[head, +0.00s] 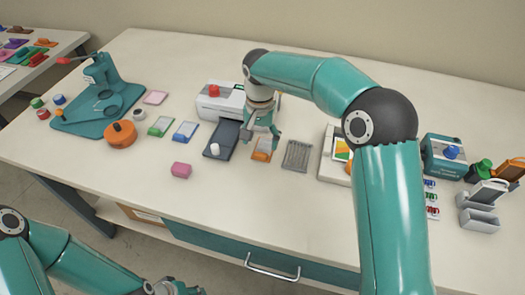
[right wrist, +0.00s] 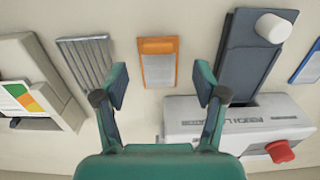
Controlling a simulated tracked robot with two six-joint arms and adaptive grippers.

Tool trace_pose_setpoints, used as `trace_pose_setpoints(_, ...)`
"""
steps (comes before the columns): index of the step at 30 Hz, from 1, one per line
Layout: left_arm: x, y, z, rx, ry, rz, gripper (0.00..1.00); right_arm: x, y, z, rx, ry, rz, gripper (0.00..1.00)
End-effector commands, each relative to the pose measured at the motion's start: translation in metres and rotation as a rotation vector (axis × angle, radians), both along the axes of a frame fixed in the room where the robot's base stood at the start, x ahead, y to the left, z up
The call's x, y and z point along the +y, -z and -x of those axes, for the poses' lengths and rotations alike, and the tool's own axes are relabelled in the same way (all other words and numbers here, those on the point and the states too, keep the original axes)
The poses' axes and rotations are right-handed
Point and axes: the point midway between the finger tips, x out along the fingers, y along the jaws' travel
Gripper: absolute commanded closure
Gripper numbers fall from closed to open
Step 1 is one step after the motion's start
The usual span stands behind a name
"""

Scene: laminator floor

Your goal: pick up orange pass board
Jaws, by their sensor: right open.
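The orange pass board (head: 262,151) lies flat on the table in the head view, between a dark tray and a grey ridged rack. In the right wrist view the orange board (right wrist: 158,62) shows an orange rim around a pale face with an orange strip at one end. My right gripper (head: 262,138) is open and empty above the board, partly covering it in the head view. In the right wrist view its two fingers (right wrist: 160,83) stand apart, one on each side of the board in the picture. My left gripper (head: 175,287) is at the bottom edge; its fingers are not clear.
The dark tray (head: 231,138) with a white knob and the white laminator (head: 209,103) stand left of the board. The grey ridged rack (head: 297,156) lies close on its right. A pink block (head: 181,170) sits nearer the front edge. The front middle of the table is clear.

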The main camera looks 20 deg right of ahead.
Motion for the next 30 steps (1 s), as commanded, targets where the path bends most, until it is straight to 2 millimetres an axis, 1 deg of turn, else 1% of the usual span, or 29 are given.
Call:
trace_pose_setpoints(5,0.0,-0.005,0.0,0.0,0.0,0.0,0.6,-0.002,0.02,0.003,0.006,0.001,0.002,0.29)
trace_pose_setpoints(9,0.0,-0.007,0.0,0.0,0.0,0.0,0.6,-0.002,0.04,0.003,0.005,0.0,0.0,0.29)
trace_pose_setpoints(12,0.0,-0.008,0.0,0.0,0.0,0.0,0.6,-0.001,0.048,0.003,0.004,0.0,0.001,0.29)
trace_pose_setpoints(20,0.0,-0.008,0.0,0.0,0.0,0.0,0.6,-0.001,0.051,0.002,0.001,0.001,0.0,0.29)
trace_pose_setpoints(21,0.0,-0.008,0.0,0.0,0.0,0.0,0.6,-0.001,0.051,0.002,0.001,0.0,0.0,0.36)
trace_pose_setpoints(23,0.0,-0.008,0.0,0.0,0.0,0.0,0.6,-0.001,0.051,0.002,0.001,0.0,0.0,0.46)
trace_pose_setpoints(30,0.0,-0.008,0.0,0.0,0.0,0.0,0.6,-0.001,0.051,0.003,0.003,0.0,0.001,0.86)
